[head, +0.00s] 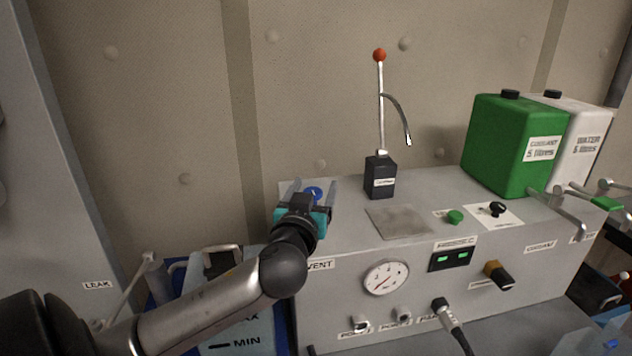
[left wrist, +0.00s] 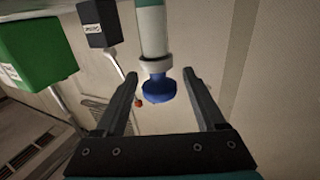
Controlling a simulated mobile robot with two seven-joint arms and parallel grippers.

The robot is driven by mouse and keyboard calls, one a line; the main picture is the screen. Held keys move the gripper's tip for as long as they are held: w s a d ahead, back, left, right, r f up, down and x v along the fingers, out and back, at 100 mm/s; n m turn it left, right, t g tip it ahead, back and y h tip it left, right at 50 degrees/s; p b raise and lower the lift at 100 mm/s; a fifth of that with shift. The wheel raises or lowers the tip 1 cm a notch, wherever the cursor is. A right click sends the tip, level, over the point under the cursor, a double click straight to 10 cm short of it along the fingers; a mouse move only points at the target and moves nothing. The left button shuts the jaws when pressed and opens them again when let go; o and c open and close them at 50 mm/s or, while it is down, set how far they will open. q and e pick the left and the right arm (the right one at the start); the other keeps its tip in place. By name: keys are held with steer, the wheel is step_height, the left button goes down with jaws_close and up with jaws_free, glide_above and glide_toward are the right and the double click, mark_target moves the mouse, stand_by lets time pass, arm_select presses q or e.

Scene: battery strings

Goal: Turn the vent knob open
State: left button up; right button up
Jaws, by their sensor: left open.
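The vent knob (head: 313,192) is blue and sits at the left end of the grey console's top, above the label VENT (head: 320,265). In the left wrist view the blue knob (left wrist: 158,88) shows on a white collar and pipe, between the fingers. My left gripper (head: 310,186) is open, with one finger on each side of the knob. In the left wrist view my gripper (left wrist: 158,82) shows gaps between both fingers and the knob. My right gripper is not in view.
The console (head: 340,295) carries a gauge (head: 386,278), a black box with a red-tipped lever (head: 380,176), a green button (head: 454,217), and green (head: 500,150) and white (head: 578,150) canisters at the right. A blue-framed container marked MIN (head: 236,335) stands at the lower left.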

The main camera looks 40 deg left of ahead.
arm_select(q)
steer(key=shift+x, duration=0.95)
steer(key=shift+c, duration=0.3)
jaws_close()
